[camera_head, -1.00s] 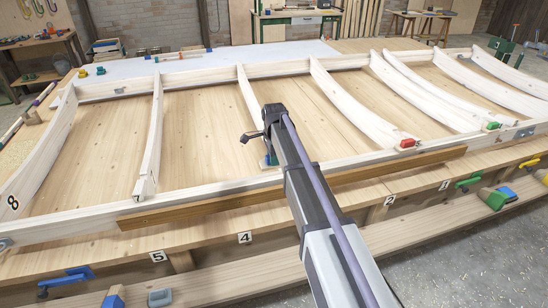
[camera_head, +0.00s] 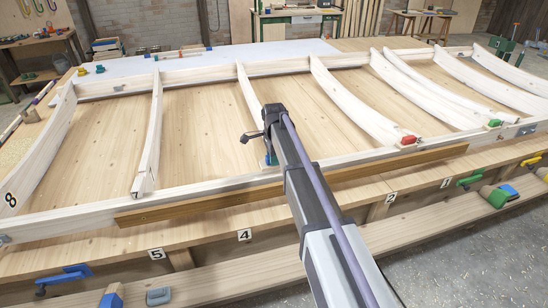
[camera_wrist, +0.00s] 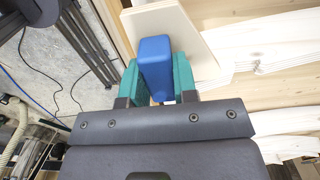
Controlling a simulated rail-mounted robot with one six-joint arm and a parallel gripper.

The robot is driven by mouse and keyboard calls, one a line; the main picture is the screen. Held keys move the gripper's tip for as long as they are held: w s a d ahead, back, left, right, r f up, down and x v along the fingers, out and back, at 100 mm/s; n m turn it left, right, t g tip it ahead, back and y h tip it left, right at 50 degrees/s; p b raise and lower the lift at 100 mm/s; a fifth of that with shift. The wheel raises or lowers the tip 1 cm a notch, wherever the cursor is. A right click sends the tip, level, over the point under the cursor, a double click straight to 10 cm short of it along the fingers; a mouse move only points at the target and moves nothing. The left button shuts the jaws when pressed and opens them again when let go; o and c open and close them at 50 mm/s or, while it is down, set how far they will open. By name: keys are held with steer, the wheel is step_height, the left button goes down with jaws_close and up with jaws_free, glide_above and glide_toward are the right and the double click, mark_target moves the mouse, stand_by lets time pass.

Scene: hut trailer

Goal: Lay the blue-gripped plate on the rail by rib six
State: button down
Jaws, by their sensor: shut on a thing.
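In the wrist view my gripper (camera_wrist: 157,74) has its teal fingers shut on the blue grip (camera_wrist: 155,50) of a pale wooden plate (camera_wrist: 188,32). The plate extends beyond the grip, over or against white timber; contact cannot be told. In the head view a small blue patch (camera_head: 270,160) shows at my arm's end, near the foot of the third rib from the left (camera_head: 249,95). The arm hides the plate there. The near white rail (camera_head: 75,218) runs along the frame's front. The leftmost rib (camera_head: 42,150) is marked 8; no 6 is readable.
A brown batten (camera_head: 200,205) lies along the near rail. Bench labels 5 (camera_head: 157,254), 4 (camera_head: 244,235) and 2 (camera_head: 391,198) show in front. A red block (camera_head: 408,140) and a green block (camera_head: 494,123) sit at rib feet on the right. A blue clamp (camera_head: 65,278) is front left.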

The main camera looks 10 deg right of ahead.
steer(key=shift+f, duration=0.15)
steer(key=shift+f+b, duration=0.9)
steer(key=shift+b, duration=0.1)
steer(key=shift+f+b, duration=0.65)
steer(key=c, duration=0.8)
jaws_free()
steer(key=shift+r, duration=0.1)
step_height(320, 180, up, 11)
steer(key=p, duration=1.1)
steer(key=shift+f, duration=0.2)
